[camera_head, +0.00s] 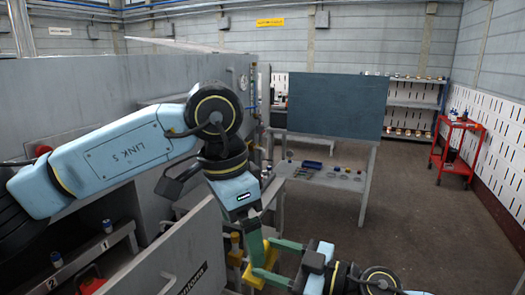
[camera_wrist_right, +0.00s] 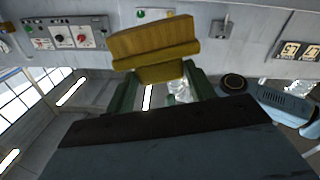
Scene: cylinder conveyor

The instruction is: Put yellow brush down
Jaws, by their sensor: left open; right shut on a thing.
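The yellow brush (camera_wrist_right: 155,40) is held between the green fingers of my right gripper (camera_wrist_right: 157,78) in the right wrist view. In the head view, yellow parts of the brush (camera_head: 248,273) show at the bottom centre, partly hidden by green fingers. My right gripper (camera_head: 263,257) comes in from the bottom right and is shut on it. My left gripper (camera_head: 253,243) points down at the same spot, close to the brush, with its fingers open. The fingers overlap in the picture, so I cannot tell whether the left ones touch the brush.
A grey panel (camera_head: 165,255) stands at the lower left, beside a machine with numbered slots. A table (camera_head: 325,178) with a dark board (camera_head: 336,105) stands behind the grippers. A red cart (camera_head: 455,150) is at the right.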

